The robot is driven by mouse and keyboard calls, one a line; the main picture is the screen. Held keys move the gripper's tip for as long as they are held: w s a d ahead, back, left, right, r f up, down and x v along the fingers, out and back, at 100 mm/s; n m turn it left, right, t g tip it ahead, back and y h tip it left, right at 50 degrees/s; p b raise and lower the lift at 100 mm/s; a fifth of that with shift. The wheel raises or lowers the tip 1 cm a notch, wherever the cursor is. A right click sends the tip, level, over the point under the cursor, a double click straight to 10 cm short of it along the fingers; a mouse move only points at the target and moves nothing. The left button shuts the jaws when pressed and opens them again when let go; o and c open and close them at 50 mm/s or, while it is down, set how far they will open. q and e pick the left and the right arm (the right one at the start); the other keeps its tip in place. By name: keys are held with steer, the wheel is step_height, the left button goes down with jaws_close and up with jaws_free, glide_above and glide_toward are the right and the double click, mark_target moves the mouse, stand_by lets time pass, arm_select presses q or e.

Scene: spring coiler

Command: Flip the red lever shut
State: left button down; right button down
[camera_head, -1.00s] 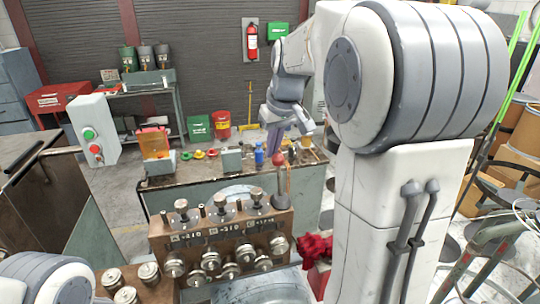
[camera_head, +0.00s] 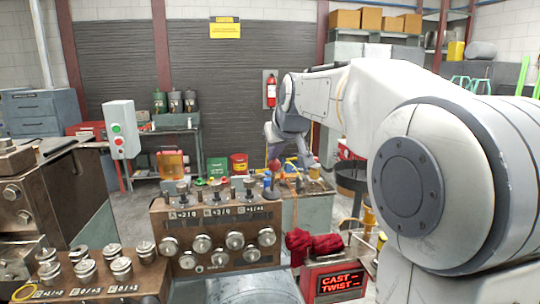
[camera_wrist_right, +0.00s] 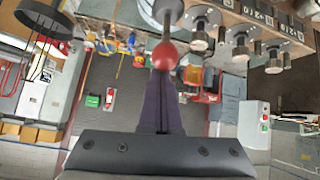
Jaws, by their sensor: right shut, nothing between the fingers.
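The red lever's ball knob (camera_wrist_right: 165,56) shows in the right wrist view, with its grey shaft running up from it in the picture. In the head view the red knob (camera_head: 275,166) is small, above the right end of the brown control block, and partly crowded by my arm. My right gripper (camera_wrist_right: 162,82) has its dark fingers shut together and empty, with the tips close beside the knob. Whether they touch it I cannot tell. In the head view the right gripper (camera_head: 301,157) is small and partly unclear. My left gripper is not in view.
The brown control block (camera_head: 170,226) carries several metal knobs. A red-framed display (camera_head: 340,283) reading "CAST TWIST" and a red cloth-like object (camera_head: 314,244) stand at its right. A bench with small items lies behind. The floor beyond is open.

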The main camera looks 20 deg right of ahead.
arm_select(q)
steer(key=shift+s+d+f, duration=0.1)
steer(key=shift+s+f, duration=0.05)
arm_select(e)
steer(key=shift+s+a+f, duration=0.1)
steer(key=shift+a+f, duration=0.05)
steer(key=shift+a, duration=0.05)
steer(key=shift+a+f, duration=0.1)
